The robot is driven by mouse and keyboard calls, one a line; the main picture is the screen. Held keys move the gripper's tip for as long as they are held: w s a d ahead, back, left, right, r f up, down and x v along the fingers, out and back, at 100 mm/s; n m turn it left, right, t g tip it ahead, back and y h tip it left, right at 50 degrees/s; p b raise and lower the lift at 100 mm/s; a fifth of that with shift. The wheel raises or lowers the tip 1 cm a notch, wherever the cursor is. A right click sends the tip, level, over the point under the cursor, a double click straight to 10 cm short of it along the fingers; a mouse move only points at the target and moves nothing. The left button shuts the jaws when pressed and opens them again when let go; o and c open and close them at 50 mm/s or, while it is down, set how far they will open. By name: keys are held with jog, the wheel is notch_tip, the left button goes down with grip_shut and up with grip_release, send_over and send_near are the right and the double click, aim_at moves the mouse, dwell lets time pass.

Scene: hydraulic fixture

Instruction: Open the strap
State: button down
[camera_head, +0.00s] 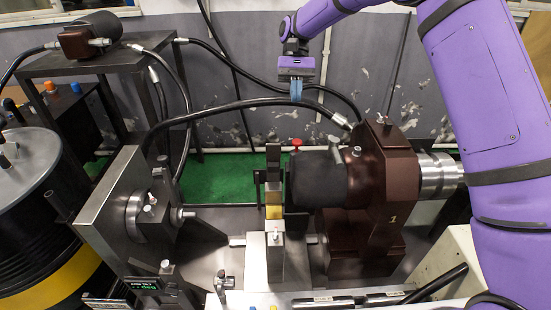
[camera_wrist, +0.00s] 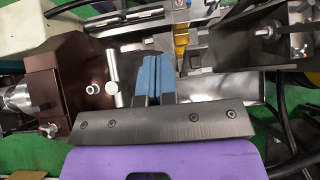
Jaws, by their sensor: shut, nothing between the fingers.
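My gripper (camera_head: 296,90) hangs at the upper middle of the head view, above the fixture, with its blue fingertips pointing down. In the wrist view its two blue fingers (camera_wrist: 158,78) lie side by side, shut and empty. A narrow upright bar with a dark upper part and a gold-coloured section (camera_head: 273,200) stands mid-fixture; it looks like the strap, but I cannot be sure. Its gold section (camera_wrist: 181,42) also shows in the wrist view, beyond and slightly right of the fingertips. My gripper appears apart from it.
A dark brown hydraulic block (camera_head: 385,185) with a black cylinder (camera_head: 317,180) stands right of the bar. A metal plate with a clamp (camera_head: 115,200) stands left. A black hose (camera_head: 245,103) arches across behind the bar, near my gripper. A red knob (camera_head: 297,142) sits close by.

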jog(key=s+d+r+t, duration=0.7)
jog(key=s+d+r, duration=0.6)
jog(key=s+r, duration=0.3)
jog(key=s+d+f+n+t+h, duration=0.15)
jog(key=s+d, duration=0.25)
jog(key=s, duration=0.4)
jog(key=s+d+f+n+t, duration=0.1)
jog(key=s+d+t, duration=0.2)
jog(key=s+d, duration=0.3)
notch_tip(320, 180, down, 5)
jog(key=n+g+h, duration=0.2)
jog(key=n, duration=0.2)
jog(key=m+t+y, duration=0.3)
jog(key=m+t, duration=1.7)
jog(key=m, duration=0.5)
send_near(274, 157)
jog(key=shift+n, duration=0.25)
jog(key=x, duration=0.7)
jog(key=shift+w, duration=0.25)
